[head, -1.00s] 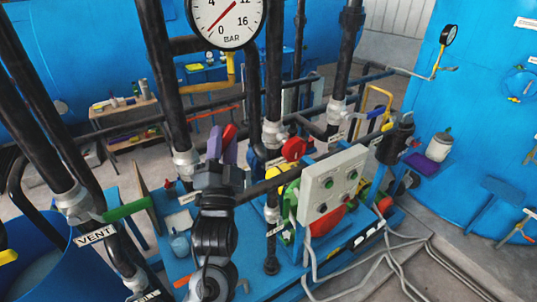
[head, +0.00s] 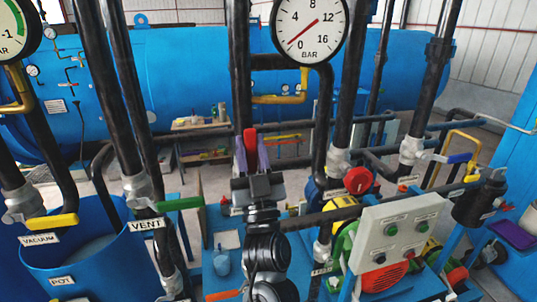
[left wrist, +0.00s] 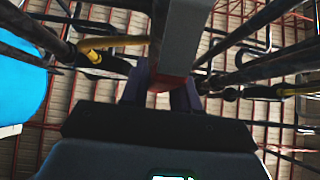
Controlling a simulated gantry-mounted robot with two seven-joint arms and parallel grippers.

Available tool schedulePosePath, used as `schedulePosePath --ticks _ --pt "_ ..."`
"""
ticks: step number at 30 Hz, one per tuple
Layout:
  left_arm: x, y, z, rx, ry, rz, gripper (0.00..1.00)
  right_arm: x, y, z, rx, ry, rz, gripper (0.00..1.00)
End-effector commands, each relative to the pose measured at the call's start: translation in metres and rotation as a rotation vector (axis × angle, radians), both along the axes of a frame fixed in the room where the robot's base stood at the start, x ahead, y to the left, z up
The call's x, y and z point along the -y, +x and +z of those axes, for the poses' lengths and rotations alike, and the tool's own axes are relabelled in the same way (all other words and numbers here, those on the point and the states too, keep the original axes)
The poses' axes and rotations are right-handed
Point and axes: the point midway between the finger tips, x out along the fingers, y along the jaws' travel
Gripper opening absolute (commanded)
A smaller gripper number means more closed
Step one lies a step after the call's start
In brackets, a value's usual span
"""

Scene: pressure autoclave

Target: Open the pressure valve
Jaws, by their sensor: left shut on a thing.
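My left gripper (head: 250,158) stands upright in the middle of the head view, its purple fingers closed on a red valve handle (head: 250,140). The handle is held on the pipe behind the gripper; the valve body and any label on it are hidden. In the left wrist view the purple fingers (left wrist: 160,90) sit on both sides of a grey bar (left wrist: 187,35) with a red underside. A large pressure gauge (head: 310,30) above right has its red needle near 0. My right gripper is not in view.
A green handle (head: 180,203) with a VENT label (head: 146,225) and a yellow handle (head: 53,221) labelled VACUUM are at left, above a blue pot (head: 85,265).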

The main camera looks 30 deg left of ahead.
Motion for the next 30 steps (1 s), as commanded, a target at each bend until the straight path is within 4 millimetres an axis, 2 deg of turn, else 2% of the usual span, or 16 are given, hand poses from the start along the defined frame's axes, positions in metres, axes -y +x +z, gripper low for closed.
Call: schedulePosePath --ticks 15,16,20,30 --pt "-0.0072 -0.0046 0.0005 0.018 -0.02 0.008 0.0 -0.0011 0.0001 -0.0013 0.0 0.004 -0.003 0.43" --pt "-0.0072 -0.0046 0.0005 0.018 -0.02 0.008 0.32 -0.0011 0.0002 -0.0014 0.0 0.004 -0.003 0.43" --pt "-0.0067 -0.0044 0.0005 0.018 -0.017 0.008 0.51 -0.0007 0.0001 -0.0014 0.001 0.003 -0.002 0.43" --pt "-0.0047 -0.0045 -0.002 0.014 -0.016 0.007 0.51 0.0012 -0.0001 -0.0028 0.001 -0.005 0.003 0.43"
